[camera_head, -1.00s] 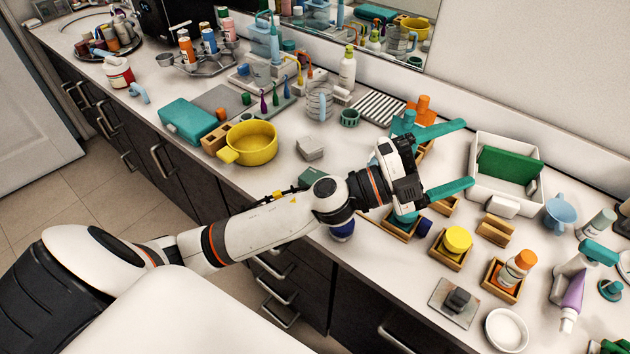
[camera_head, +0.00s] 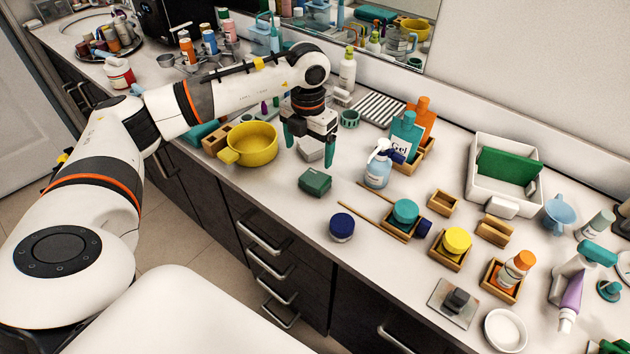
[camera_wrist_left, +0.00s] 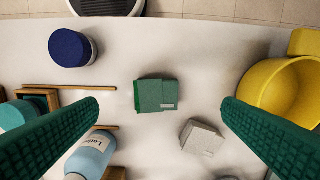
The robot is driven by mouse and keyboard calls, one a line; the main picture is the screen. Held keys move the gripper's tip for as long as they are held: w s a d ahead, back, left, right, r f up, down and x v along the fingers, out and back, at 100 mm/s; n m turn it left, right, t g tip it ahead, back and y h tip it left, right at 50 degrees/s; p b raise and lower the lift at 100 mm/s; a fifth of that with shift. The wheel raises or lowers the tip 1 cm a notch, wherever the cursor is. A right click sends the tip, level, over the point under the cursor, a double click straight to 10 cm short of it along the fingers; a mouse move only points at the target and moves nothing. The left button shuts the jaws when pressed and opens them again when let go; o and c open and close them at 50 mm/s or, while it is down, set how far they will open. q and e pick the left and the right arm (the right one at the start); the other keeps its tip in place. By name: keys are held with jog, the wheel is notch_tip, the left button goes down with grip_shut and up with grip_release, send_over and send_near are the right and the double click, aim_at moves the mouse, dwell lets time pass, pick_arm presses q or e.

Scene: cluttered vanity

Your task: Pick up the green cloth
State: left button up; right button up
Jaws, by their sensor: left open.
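The green cloth (camera_head: 315,182) is a small, folded, dark green block lying flat on the white counter near its front edge. In the left wrist view the cloth (camera_wrist_left: 155,95) lies near the middle, between the two fingers and apart from both. My left gripper (camera_head: 309,148) points down above the counter, just behind the cloth in the head view. Its teal fingers are spread wide with nothing between them; the left wrist view also shows the open gripper (camera_wrist_left: 162,105). My right gripper is not in view.
A grey block (camera_head: 308,150) sits close behind the cloth, by the fingers. A yellow pot (camera_head: 253,147) stands to the left. A blue lotion bottle (camera_head: 377,174), a dark blue jar (camera_head: 342,227) and thin wooden sticks lie to the right.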

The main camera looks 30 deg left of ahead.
pick_arm(q)
jog(key=p, duration=0.1)
send_over(313, 181)
jog(key=f, duration=0.5)
jog(key=shift+s+a, duration=0.15)
jog(key=shift+s, duration=0.25)
jog(key=f, duration=0.1)
jog(key=f+p, duration=0.1)
jog(key=f, duration=0.1)
jog(key=f+p, duration=0.1)
jog(key=f, duration=0.1)
jog(key=shift+w, duration=0.4)
jog(key=shift+f, duration=0.25)
jog(key=shift+c, duration=0.6)
jog(key=c, duration=0.9)
jog(key=shift+c, duration=0.2)
jog(key=shift+r, duration=0.1)
